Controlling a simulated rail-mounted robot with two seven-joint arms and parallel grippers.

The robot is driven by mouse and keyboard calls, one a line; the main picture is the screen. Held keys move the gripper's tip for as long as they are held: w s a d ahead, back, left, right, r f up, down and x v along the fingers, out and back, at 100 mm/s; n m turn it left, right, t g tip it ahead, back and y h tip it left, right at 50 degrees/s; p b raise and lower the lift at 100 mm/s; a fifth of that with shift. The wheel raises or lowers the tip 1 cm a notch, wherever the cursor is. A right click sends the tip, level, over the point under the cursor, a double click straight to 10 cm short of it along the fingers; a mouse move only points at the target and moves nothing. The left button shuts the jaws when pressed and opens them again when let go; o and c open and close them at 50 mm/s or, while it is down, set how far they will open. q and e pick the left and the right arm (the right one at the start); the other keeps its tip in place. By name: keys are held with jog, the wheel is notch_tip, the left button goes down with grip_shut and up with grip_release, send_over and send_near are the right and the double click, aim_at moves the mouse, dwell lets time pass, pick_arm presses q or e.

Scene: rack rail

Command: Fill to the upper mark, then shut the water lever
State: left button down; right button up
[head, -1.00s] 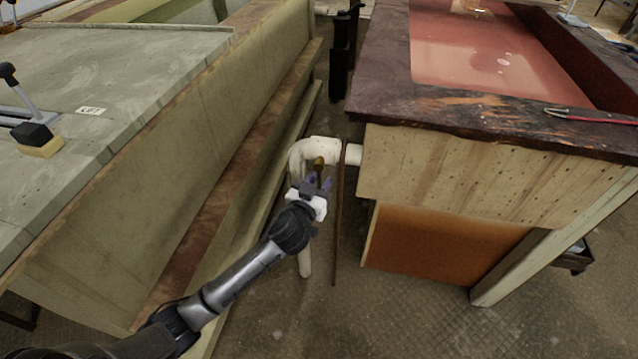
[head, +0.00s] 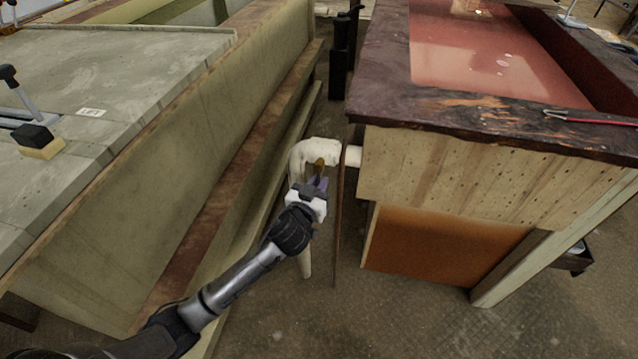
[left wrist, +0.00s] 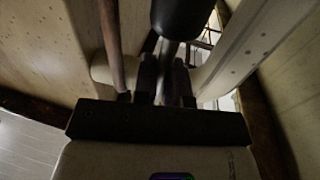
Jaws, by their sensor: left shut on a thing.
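A white pipe (head: 301,157) bends out of the wooden side of the right-hand tank and turns down in the gap between the benches. A small brownish-yellow water lever (head: 319,164) shows at the pipe's bend. My left gripper (head: 317,185) is shut on the lever, just below its visible end. In the left wrist view a dark rounded lever end (left wrist: 178,16) stands beyond my two close fingers (left wrist: 165,82). The tank (head: 375,85) holds reddish, shiny water (head: 470,50). I cannot make out an upper mark. My right gripper is out of view.
A thin brown upright rod (head: 340,215) stands just right of my left gripper. Red-handled pliers (head: 590,118) lie on the tank's rim. The left bench (head: 120,60) bears a black-knobbed lever (head: 10,75) and a small label (head: 91,112). Bare floor shows below.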

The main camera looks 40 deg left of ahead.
pick_arm(q)
jog(key=a+m+p, duration=0.1)
jog(key=m+p, duration=0.1)
jog(key=p, duration=0.2)
jog(key=s+a+r+m+g+p, duration=0.1)
jog(key=m+p, duration=0.1)
jog(key=p, duration=0.2)
jog(key=a+m+p, duration=0.1)
jog(key=m+p, duration=0.1)
jog(key=p, duration=0.2)
jog(key=shift+s+r, duration=0.15)
jog(key=shift+s, duration=0.2)
jog(key=shift+a+g, duration=0.1)
jog(key=shift+g, duration=0.2)
jog(key=c, duration=1.2)
grip_release()
jog(key=shift+s, duration=0.1)
